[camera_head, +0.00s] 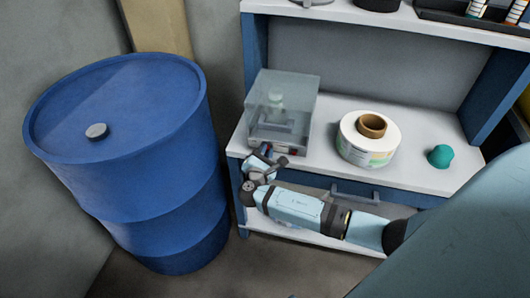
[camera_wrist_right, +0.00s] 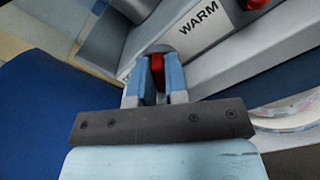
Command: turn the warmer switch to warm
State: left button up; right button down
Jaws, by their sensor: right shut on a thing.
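The warmer (camera_head: 283,100) is a grey box with a clear cover, standing at the left of the shelf. Its front panel in the right wrist view bears the word WARM (camera_wrist_right: 198,17). A red switch (camera_wrist_right: 157,63) sits on that panel, left of and below the word. My right gripper (camera_wrist_right: 158,82) is shut on the red switch, with a blue finger on each side of it. In the head view my right gripper (camera_head: 264,155) is at the warmer's front edge. The exact switch position cannot be told. My left gripper is not in view.
A label roll (camera_head: 369,138) with a brown core and a teal ball-like object (camera_head: 440,156) stand right of the warmer on the white shelf (camera_head: 330,164). A blue drum (camera_head: 140,170) stands close at the left. A second red part (camera_wrist_right: 257,4) shows on the panel.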

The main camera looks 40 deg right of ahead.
dwell(0.4)
jog(key=c, duration=1.4)
grip_release()
jog(key=shift+s, duration=0.1)
jog(key=shift+p+v, duration=0.6)
jog(key=shift+v, duration=6.25)
jog(key=shift+a, duration=0.15)
